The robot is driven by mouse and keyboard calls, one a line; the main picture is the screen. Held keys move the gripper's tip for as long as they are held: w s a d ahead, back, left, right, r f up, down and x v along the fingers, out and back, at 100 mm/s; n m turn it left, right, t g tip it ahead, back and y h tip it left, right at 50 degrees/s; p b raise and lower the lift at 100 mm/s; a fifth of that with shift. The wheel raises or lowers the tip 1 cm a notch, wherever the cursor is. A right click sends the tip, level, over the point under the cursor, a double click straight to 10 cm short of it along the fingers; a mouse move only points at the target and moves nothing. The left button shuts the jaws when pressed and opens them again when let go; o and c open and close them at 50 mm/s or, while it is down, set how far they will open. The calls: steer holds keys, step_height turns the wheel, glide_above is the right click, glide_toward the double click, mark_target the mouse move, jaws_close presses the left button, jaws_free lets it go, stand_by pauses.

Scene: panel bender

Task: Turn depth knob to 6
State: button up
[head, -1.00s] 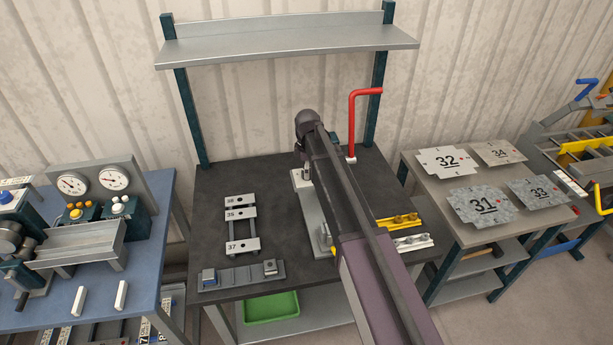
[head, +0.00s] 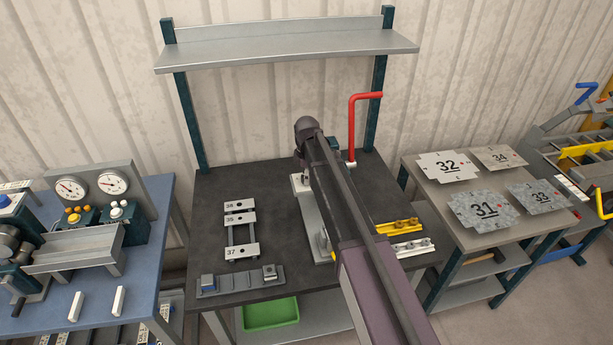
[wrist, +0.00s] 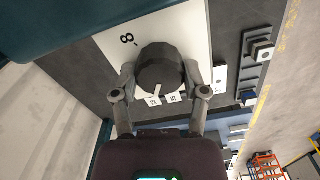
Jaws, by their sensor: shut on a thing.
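The depth knob (wrist: 160,68) is a dark, faceted round knob with a pale pointer mark on its lower side in the wrist view. It sits on a white dial plate (wrist: 190,28), where a black 8 with a tick shows at the upper left of the knob. Other dial numbers are hidden or out of view. My gripper (wrist: 160,80) is shut on the knob, one finger on its left and one on its right. In the head view my arm hides the knob and fingers; part of the pale bender base (head: 312,215) shows beside the arm.
A red crank handle (head: 352,128) stands just right of my arm. Numbered bars (head: 240,220) and a grey rail (head: 238,282) lie on the dark bench (head: 285,275). Yellow (head: 396,228) and white (head: 410,247) fixtures lie to the right. A shelf (head: 290,50) hangs above.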

steer(key=shift+m, duration=0.4)
steer(key=m, duration=0.5)
steer(key=shift+s, duration=0.1)
steer(key=m, duration=0.6)
stand_by(0.4)
steer(key=o, duration=1.1)
steer(key=shift+o, duration=0.2)
